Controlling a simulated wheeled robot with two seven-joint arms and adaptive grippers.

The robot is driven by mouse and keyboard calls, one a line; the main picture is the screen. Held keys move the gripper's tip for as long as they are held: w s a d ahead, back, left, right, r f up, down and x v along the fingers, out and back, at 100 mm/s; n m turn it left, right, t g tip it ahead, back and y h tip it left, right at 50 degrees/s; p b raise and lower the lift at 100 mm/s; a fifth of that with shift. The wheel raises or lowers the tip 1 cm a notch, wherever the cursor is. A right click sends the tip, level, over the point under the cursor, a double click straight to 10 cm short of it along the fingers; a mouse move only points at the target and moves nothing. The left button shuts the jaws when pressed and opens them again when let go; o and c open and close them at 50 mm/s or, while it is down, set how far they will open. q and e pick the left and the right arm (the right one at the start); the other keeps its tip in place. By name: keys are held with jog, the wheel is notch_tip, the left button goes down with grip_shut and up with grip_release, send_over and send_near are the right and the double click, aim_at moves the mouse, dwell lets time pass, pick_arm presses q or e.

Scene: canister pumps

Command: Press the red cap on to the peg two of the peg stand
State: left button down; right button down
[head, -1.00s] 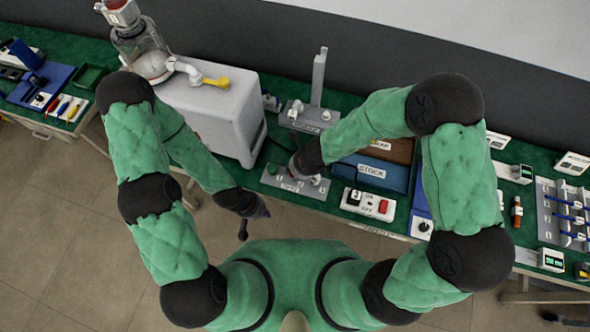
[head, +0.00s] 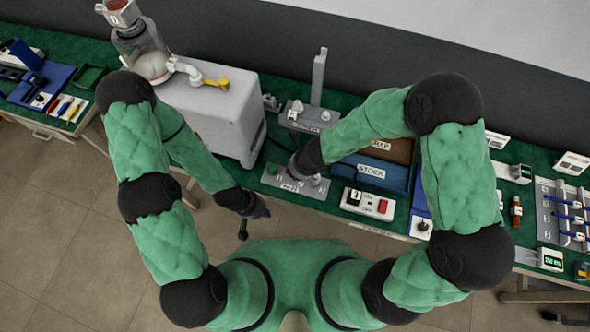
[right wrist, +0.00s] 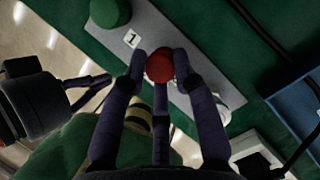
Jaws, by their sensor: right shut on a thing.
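The peg stand is a grey plate (head: 312,190) on the green bench; it also shows in the right wrist view (right wrist: 187,48). A green cap (right wrist: 110,12) sits on it beside the label 1 (right wrist: 132,38). My right gripper (right wrist: 159,68) is shut on the red cap (right wrist: 159,66), over the plate just past label 1. The peg under the red cap is hidden, so I cannot tell whether they touch. In the head view my right gripper (head: 296,172) mostly hides the cap. My left gripper (head: 256,218) looks open and empty, in front of the bench edge.
A white part (right wrist: 222,110) shows at the stand's right end. A blue STOCK bin (head: 368,175) and a switch box (head: 368,204) stand to the right. A large grey-white machine (head: 215,110) stands at the left. A post (head: 318,78) rises behind.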

jog(key=shift+f+b, duration=0.75)
jog(key=shift+f, duration=0.2)
dwell(1.3)
jog(key=c, duration=0.9)
grip_release()
jog(key=v, duration=1.2)
dwell(0.4)
